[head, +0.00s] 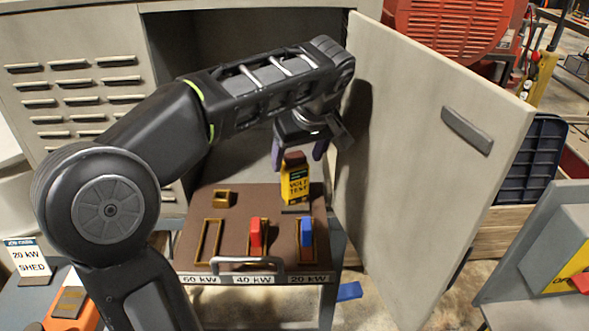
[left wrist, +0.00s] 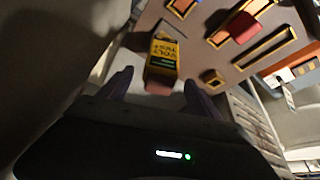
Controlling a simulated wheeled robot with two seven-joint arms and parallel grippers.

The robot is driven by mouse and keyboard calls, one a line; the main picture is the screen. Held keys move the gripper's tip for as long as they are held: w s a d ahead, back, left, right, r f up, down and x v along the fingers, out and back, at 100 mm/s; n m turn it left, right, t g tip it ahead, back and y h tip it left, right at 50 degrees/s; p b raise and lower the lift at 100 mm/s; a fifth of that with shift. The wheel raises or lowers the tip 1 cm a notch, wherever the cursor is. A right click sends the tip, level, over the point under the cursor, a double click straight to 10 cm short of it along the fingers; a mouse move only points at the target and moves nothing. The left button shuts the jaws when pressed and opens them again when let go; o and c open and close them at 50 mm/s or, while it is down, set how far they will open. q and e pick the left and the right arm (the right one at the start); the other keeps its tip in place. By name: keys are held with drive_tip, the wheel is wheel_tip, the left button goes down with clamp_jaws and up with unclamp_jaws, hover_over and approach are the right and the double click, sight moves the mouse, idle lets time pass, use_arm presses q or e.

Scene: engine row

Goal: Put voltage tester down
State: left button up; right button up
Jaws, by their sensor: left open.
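The voltage tester (head: 296,183), a yellow box with black lettering and a dark reddish top, stands upright at the back right of the brown panel (head: 229,230). My left gripper (head: 298,156) is above it, pointing down, with its purple fingers apart on either side of the tester's top. In the left wrist view the tester (left wrist: 164,55) shows beyond the open fingers of the left gripper (left wrist: 159,82), with its top end between them. Whether a finger touches it, I cannot tell. My right gripper is not in view.
The panel has a red switch (head: 256,236), a blue switch (head: 306,232), an empty slot (head: 208,241) and a front handle (head: 248,260). An open cabinet door (head: 425,150) stands close on the right. A blue piece (head: 349,291) lies on the floor.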

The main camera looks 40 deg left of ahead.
use_arm(q)
drive_tip(key=p+v, duration=0.3)
drive_tip(key=v, duration=0.2)
drive_tip(key=shift+r, duration=0.25)
idle(0.6)
